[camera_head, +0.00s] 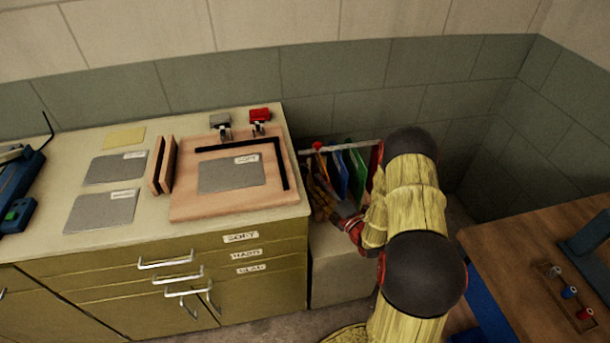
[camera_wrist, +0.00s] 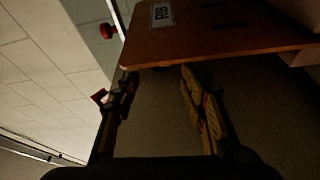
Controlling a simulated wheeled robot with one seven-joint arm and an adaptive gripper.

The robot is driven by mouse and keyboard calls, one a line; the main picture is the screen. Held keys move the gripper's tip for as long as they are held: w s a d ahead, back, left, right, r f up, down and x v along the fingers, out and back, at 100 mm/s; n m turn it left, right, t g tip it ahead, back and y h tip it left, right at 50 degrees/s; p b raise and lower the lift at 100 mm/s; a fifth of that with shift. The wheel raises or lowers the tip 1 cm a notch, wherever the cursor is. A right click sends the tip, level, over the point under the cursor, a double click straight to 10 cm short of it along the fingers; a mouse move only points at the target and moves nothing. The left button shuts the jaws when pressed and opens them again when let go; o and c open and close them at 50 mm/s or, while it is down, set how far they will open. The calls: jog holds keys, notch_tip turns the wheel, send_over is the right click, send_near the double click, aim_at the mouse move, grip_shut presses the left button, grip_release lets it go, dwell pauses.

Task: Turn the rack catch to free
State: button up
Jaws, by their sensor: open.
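The rack (camera_head: 348,146) stands right of the workbench in the head view, with several coloured upright sheets under a pale rail. A red knob (camera_head: 317,146) sits at the rail's left end and looks like the rack catch. In the wrist view a red knob (camera_wrist: 107,31) shows at upper left, beyond the fingertips. My gripper (camera_head: 318,187) is at the rack's left front, below the knob in the picture. In the wrist view my gripper (camera_wrist: 157,82) is open, with nothing visible between its fingers. The catch's setting cannot be read.
An orange-brown labelled panel (camera_wrist: 215,42) lies just past the fingertips in the wrist view. The workbench (camera_head: 235,222) with a pinkish fixture board (camera_head: 190,207) is left of my arm. A wooden table (camera_head: 520,262) is at right.

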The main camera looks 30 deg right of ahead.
aim_at(305, 172)
jog(key=w, duration=0.2)
jog(key=w+b, duration=0.1)
jog(key=w, duration=0.1)
jog(key=w+b, duration=0.1)
jog(key=w, duration=0.1)
jog(key=shift+w+a+r, duration=0.15)
jog(key=shift+w+a, duration=0.1)
jog(key=shift+a, duration=0.1)
jog(key=shift+c, duration=0.9)
grip_shut()
jog(key=shift+r+n+p, duration=0.15)
jog(key=shift+n+p, duration=0.15)
jog(key=shift+p, duration=0.25)
jog(key=shift+n+p, duration=0.4)
jog(key=shift+g, duration=0.3)
jog(key=shift+o, duration=0.9)
grip_release()
jog(key=shift+s, duration=0.1)
